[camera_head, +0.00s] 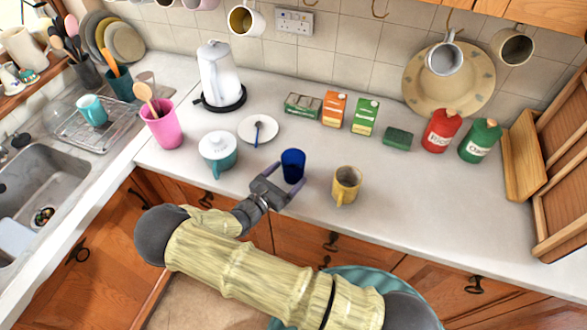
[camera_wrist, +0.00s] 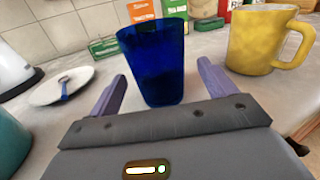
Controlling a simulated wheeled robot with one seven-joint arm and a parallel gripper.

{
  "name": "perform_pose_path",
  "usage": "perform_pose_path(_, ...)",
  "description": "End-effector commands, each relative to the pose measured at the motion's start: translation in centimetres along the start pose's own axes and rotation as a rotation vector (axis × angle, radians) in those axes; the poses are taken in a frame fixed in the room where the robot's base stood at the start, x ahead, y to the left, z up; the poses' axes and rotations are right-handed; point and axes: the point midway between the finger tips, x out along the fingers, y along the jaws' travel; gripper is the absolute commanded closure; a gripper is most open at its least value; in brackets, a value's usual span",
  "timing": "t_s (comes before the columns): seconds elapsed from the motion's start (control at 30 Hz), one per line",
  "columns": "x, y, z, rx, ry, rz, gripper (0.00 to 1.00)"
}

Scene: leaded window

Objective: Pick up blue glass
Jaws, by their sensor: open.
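The blue glass (camera_head: 292,166) stands upright on the worktop near its front edge. In the wrist view the blue glass (camera_wrist: 156,62) is straight ahead of my gripper (camera_wrist: 160,90), between the lines of its two purple fingers. My gripper (camera_head: 284,184) is open and empty, with one finger on each side of the glass's near part. I cannot tell whether either finger touches the glass.
A yellow mug (camera_head: 346,185) stands close to the right. Boxes, including an orange one (camera_head: 335,108), stand behind. The worktop (camera_head: 420,195) is clear at right.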

Motion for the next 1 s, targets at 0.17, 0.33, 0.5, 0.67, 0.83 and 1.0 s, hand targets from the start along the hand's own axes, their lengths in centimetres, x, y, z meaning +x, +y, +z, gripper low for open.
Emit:
perform_pose_path(0.17,2.7,0.0,0.3,-0.001,-0.001,0.0,0.17)
perform_pose_path(0.33,3.4,0.1,0.1,0.001,0.0,0.003,0.17)
perform_pose_path(0.5,3.4,0.1,0.1,0.001,0.0,0.003,0.17)
perform_pose_path(0.67,3.4,0.1,0.1,0.0,0.0,0.003,0.17)
perform_pose_path(0.83,3.4,0.1,0.1,0.0,0.0,0.003,0.25)
perform_pose_path(1.0,3.4,0.1,0.1,0.0,-0.001,0.003,0.58)
